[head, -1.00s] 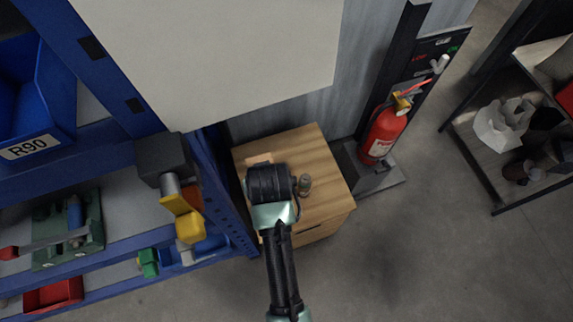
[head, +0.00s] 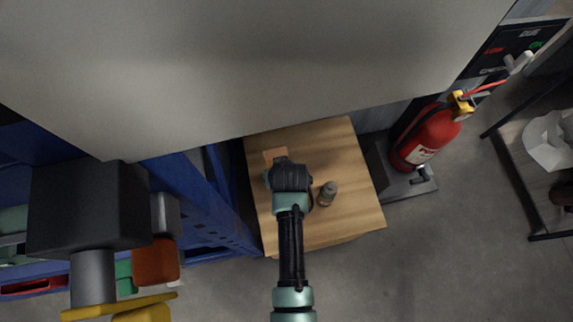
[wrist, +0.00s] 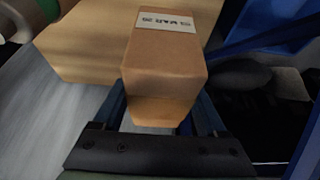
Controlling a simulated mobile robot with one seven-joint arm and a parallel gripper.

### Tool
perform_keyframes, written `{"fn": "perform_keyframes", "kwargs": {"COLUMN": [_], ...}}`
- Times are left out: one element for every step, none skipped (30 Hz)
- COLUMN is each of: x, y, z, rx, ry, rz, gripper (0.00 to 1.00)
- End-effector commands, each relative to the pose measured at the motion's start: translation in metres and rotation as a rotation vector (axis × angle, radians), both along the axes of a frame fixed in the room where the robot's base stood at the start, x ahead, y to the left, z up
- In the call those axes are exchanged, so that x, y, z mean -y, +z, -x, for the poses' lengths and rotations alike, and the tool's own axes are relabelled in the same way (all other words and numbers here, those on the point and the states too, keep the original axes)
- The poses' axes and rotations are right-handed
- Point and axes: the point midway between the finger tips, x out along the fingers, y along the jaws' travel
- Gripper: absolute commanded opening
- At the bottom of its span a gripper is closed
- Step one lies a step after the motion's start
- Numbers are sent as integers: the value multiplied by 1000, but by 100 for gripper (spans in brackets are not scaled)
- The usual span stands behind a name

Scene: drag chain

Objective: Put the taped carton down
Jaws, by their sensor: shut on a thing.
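The carton (wrist: 165,65) is a brown box with a white printed label and fills the middle of the wrist view. My gripper (wrist: 162,112) is shut on it, with one finger along each side. In the head view a small tan part of the carton (head: 275,153) shows past my wrist (head: 291,178), over the back left of a wooden cabinet top (head: 345,195). My wrist hides the rest there. I cannot tell whether the carton touches the top.
A small grey-brown bottle (head: 327,194) stands on the cabinet top, right of my wrist. Blue shelving (head: 205,215) borders the cabinet on the left. A red fire extinguisher (head: 427,137) stands to the right. A large pale panel (head: 250,60) spans the top. The cabinet's front right is clear.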

Motion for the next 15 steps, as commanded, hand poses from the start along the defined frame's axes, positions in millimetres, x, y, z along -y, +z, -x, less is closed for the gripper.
{"fn": "perform_keyframes", "kwargs": {"x": [0, 0, 0, 0, 0, 0, 0, 0, 0, 0, 0, 0, 0, 0, 0], "y": [-7, -9, -11, -14, -19, -25, -30, -35, -40, -43, -45, -47, -48, -48, -48], "z": [-1, -1, -1, -1, -1, 0, 0, 0, -1, -1, -1, -1, -1, -1, -1], "rx": [1, 1, 2, 2, 1, 0, 1, 0, 1, 1, 2, 2, 2, 2, 3], "ry": [0, -1, -1, -1, -1, -1, -1, -1, -1, -2, -2, -1, -1, -1, -1], "rz": [-1, -1, -1, -1, -1, 0, -1, -1, -1, -1, -1, -1, -1, -1, -1], "gripper": [6, 6, 6, 6, 6, 6, 6, 6, 6, 6, 6, 6, 6, 6, 6]}}
